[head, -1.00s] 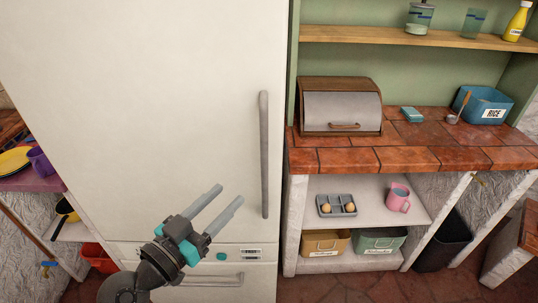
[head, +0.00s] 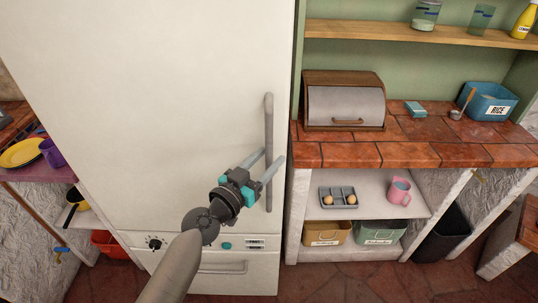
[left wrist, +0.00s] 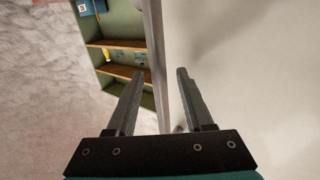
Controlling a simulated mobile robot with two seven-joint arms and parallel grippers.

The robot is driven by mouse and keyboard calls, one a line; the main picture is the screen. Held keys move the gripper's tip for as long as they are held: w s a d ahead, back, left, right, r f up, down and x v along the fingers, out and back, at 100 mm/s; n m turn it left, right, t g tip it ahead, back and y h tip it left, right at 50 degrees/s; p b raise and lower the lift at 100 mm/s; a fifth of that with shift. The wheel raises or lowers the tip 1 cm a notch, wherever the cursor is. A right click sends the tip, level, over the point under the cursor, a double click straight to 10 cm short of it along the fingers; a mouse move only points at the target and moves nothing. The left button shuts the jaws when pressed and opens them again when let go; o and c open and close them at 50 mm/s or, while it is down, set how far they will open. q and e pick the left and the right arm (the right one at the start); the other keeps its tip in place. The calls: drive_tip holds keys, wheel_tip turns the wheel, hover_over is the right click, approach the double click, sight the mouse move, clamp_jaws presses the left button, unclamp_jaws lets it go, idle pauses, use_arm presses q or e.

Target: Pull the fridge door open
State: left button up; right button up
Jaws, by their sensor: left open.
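The fridge door (head: 180,110) is a large cream panel on the left of the head view, and it appears shut. Its long grey vertical handle (head: 268,115) runs along the door's right side. My left gripper (head: 272,154) is open at the lower half of the handle, with one finger on each side of it in the picture. In the left wrist view the handle (left wrist: 156,50) passes between the two open fingers (left wrist: 160,74), nearer the left one. I cannot tell whether either finger touches it. My right gripper is not in view.
A tiled counter (head: 400,150) with a bread box (head: 345,105) stands right of the fridge. A lower drawer (head: 220,275) with its own handle is beneath the door. A purple shelf with a yellow plate (head: 22,153) is at the left. Floor is visible below the counter.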

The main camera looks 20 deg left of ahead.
use_arm(q)
drive_tip(key=shift+w+d, duration=0.15)
drive_tip(key=shift+w, duration=0.2)
clamp_jaws()
idle(0.3)
idle(1.0)
